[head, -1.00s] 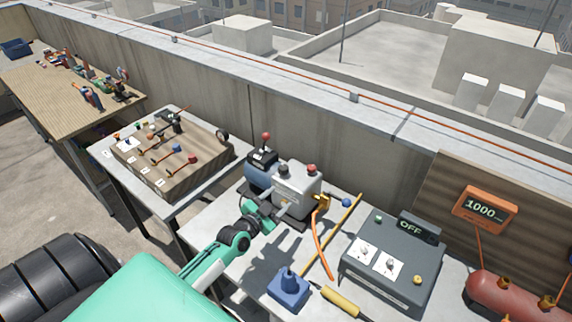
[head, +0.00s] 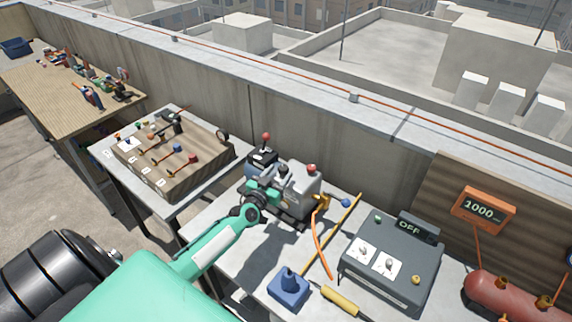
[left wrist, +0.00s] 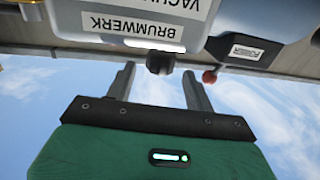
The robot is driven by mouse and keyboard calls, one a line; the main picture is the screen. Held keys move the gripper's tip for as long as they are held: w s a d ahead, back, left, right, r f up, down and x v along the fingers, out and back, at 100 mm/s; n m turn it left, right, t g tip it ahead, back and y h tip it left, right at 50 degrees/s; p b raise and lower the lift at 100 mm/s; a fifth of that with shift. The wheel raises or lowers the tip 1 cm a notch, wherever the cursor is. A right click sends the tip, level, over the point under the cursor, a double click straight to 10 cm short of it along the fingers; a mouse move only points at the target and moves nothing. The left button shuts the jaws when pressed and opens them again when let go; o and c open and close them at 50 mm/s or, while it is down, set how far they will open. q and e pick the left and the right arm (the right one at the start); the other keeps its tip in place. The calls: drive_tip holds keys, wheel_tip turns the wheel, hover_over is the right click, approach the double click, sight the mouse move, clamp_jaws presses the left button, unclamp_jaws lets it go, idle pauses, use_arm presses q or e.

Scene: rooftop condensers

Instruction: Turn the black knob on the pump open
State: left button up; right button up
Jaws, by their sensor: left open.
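The pump (head: 306,181) is a light grey box with a blue motor part behind its left side, standing on the grey table. In the left wrist view the pump (left wrist: 150,18) appears upside down, with a BRUMWERK label. The black knob (left wrist: 160,62) shows there, between the tips of my open left gripper (left wrist: 158,72); I cannot tell whether the fingers reach around it. No contact is visible. In the head view my left gripper (head: 279,182) is at the pump's near left side and hides the knob. My right gripper is not in view.
A red-topped knob (head: 311,168) and a red ball lever (head: 266,136) stand close by. A valve board (head: 170,165) stands left.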

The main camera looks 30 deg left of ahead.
use_arm(q)
drive_tip(key=shift+w+a, duration=0.15)
drive_tip(key=shift+w, duration=2.65)
drive_tip(key=c, duration=1)
